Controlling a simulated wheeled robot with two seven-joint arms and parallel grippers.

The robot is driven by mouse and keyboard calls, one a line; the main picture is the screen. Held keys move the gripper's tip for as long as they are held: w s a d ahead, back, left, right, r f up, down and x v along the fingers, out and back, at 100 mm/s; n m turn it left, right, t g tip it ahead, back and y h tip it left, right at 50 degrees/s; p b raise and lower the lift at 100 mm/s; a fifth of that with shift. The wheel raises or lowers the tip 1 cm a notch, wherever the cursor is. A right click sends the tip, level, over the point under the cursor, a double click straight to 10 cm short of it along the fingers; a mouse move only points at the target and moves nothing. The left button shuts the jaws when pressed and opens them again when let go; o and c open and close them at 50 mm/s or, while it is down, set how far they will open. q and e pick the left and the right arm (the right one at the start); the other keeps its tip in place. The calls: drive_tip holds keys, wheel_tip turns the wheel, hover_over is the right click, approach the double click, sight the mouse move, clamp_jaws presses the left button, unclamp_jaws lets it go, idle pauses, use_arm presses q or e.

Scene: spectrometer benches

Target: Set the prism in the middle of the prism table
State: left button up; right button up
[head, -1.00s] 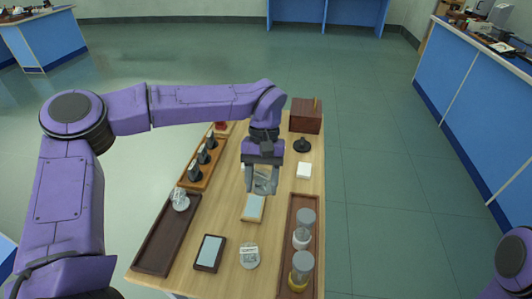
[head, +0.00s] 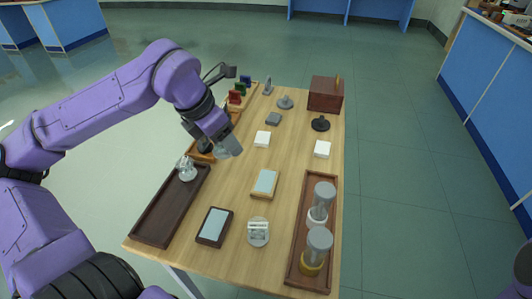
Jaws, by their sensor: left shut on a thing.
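My left gripper (head: 227,147) is above the left side of the wooden bench, tilted down to the right. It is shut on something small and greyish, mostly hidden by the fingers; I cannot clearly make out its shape. A round pale disc (head: 258,239) lies at the near middle of the bench, with a small white and clear piece on it. It may be the prism table, but I cannot be sure. The gripper is beyond the disc and to its left, apart from it. My right gripper is out of view.
A dark tray (head: 150,232) with a clear glass piece (head: 186,170) is at left. Another tray (head: 296,260) at right holds two grey cylinders. Two framed plates, cream (head: 265,183) and dark (head: 214,226), lie between. A brown box (head: 325,94) stands at the back.

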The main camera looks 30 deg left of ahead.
use_arm(q)
drive_tip(key=n, duration=0.1)
drive_tip(key=n+y, duration=0.1)
drive_tip(key=n, duration=0.1)
drive_tip(key=n+y+b, duration=0.1)
drive_tip(key=shift+s+a+f+n, duration=0.15)
drive_tip(key=shift+s+f+n, duration=0.2)
drive_tip(key=shift+f+n, duration=0.05)
drive_tip(key=shift+s+n+y+b, duration=0.2)
drive_tip(key=shift+n+y+b, duration=0.25)
drive_tip(key=shift+n, duration=0.75)
drive_tip(key=shift+w, duration=0.15)
approach(254, 154)
drive_tip(key=shift+w+a+f+b, duration=0.15)
drive_tip(key=shift+w+f+b, duration=0.05)
drive_tip(key=shift+w+f, duration=0.3)
drive_tip(key=shift+w+a+f+b, duration=0.15)
drive_tip(key=shift+w+f, duration=0.4)
wheel_tip(254, 154, down, 3)
drive_tip(key=shift+w+f, duration=0.2)
drive_tip(key=shift+f, duration=0.05)
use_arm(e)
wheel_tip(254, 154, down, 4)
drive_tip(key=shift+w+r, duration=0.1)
use_arm(q)
drive_tip(key=shift+s, duration=0.1)
